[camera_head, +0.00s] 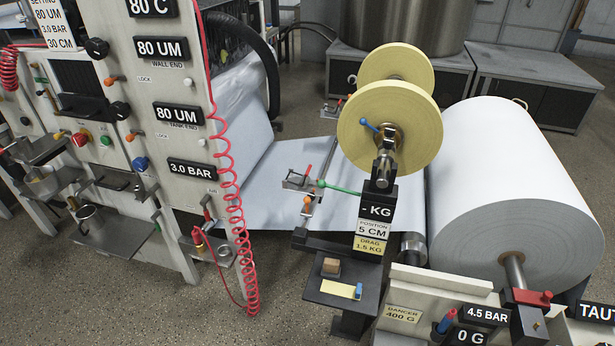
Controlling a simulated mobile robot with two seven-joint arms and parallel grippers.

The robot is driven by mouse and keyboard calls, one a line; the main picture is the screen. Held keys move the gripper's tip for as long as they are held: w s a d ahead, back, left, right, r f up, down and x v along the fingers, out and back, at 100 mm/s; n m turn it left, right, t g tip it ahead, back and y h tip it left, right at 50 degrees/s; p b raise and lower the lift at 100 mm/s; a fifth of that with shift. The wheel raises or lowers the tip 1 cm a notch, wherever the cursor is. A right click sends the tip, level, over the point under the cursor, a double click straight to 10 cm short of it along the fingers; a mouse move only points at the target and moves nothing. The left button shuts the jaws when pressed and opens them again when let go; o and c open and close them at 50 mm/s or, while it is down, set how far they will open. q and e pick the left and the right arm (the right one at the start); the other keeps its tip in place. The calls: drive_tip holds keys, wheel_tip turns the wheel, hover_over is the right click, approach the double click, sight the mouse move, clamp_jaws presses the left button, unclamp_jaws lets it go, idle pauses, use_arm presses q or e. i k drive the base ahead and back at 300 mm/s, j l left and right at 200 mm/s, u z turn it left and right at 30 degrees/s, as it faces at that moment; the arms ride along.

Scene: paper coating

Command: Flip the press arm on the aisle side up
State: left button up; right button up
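No part is labelled as the press arm, and I cannot tell for certain which one it is. On the near side of the white web (270,185), a small metal clamp-like fitting (298,181) carries a short red lever that leans up. A green rod (342,190) with a ball end lies close to level, running from the black post (378,205) toward that fitting. An orange knob (307,201) sits just below. A similar small fitting with a red tip (335,106) shows on the far side of the web. Neither of my grippers shows.
Two yellow discs (390,128) stand above the post. A large white paper roll (510,190) is at the right. A control panel (165,60) with a hanging red coiled hose (240,230) is at the left. Grey floor (120,305) is open at the lower left.

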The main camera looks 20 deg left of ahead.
sight(304, 183)
drive_tip(key=i+j+z, duration=0.15)
drive_tip(key=j, duration=0.2)
drive_tip(key=i+j+z, duration=0.2)
drive_tip(key=j, duration=0.2)
drive_tip(key=i+j+z, duration=0.15)
drive_tip(key=j, duration=0.25)
drive_tip(key=j+z, duration=0.2)
drive_tip(key=j, duration=0.2)
drive_tip(key=i+j+z, duration=0.15)
drive_tip(key=j, duration=0.3)
